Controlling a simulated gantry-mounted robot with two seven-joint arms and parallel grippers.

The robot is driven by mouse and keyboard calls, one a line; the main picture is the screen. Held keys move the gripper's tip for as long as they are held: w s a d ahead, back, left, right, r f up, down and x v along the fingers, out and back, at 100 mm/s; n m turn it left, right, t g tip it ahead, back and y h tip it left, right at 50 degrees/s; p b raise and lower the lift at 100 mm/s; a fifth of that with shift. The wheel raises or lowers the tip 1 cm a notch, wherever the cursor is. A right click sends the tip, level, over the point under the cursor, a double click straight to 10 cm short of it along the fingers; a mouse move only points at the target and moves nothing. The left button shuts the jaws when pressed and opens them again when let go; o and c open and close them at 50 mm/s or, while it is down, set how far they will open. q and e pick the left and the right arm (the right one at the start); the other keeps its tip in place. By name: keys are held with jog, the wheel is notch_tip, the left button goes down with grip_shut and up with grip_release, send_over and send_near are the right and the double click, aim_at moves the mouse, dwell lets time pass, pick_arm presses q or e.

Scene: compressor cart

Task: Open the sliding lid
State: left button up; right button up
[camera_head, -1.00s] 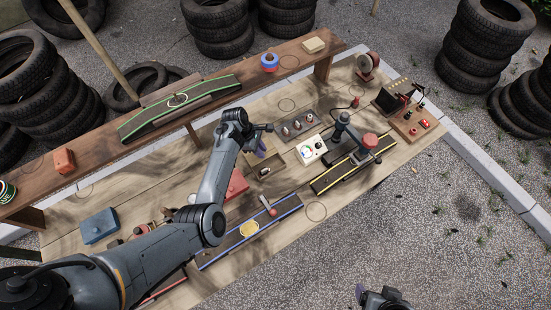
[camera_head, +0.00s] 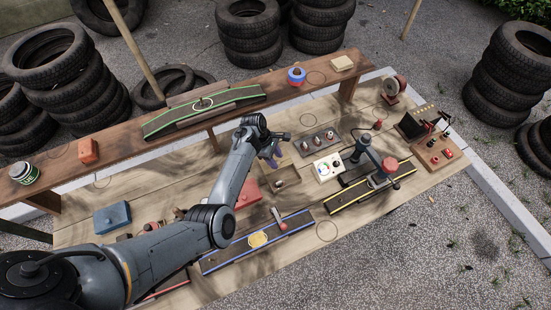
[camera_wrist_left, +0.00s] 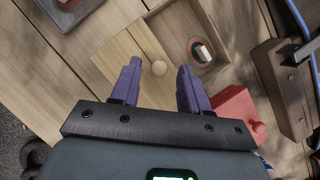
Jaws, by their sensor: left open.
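The box (camera_wrist_left: 218,20) is uncovered to the right of the lid, and a small light block on a dark round patch (camera_wrist_left: 200,52) shows there. My left gripper (camera_wrist_left: 157,75) is open and empty, with its purple fingers appearing on either side of the knob. Contact with the knob cannot be told. My right gripper is out of view.
A red block (camera_wrist_left: 237,112) sits close to the box. A knob panel (camera_head: 318,141), a white dial box (camera_head: 328,167) and a dark clamp-like tool (camera_head: 366,150) stand to the right. A blue-edged track (camera_head: 225,258) lies in front. A raised shelf (camera_head: 125,146) runs behind.

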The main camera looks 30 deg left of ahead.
pick_arm(q)
jog(key=w+p+v, duration=0.1)
jog(key=v, duration=0.9)
jog(key=shift+s, duration=0.5)
jog(key=shift+a+r, duration=0.1)
jog(key=shift+a, duration=0.05)
jog(key=s+a+f+m+t+y, duration=0.1)
jog(key=s+m+y, duration=0.1)
jog(key=s+m, duration=0.4)
jog(key=s+a+f+m+y, duration=0.1)
jog(key=s+a+m+y, duration=0.2)
jog(key=s, duration=0.5)
jog(key=s+d+r+m+t+h, duration=0.1)
jog(key=s+d+r+m, duration=0.2)
jog(key=s+d+m, duration=0.45)
jog(key=s+d+r+m+t, duration=0.1)
jog(key=s+d+r+m, duration=0.3)
jog(key=s+d+m, duration=0.4)
notch_tip(320, 180, up, 18)
jog(key=n+p, duration=0.1)
jog(key=p, duration=1.7)
jog(key=shift+s+a+r+n+p, duration=0.2)
jog(key=shift+a+n+p, duration=0.15)
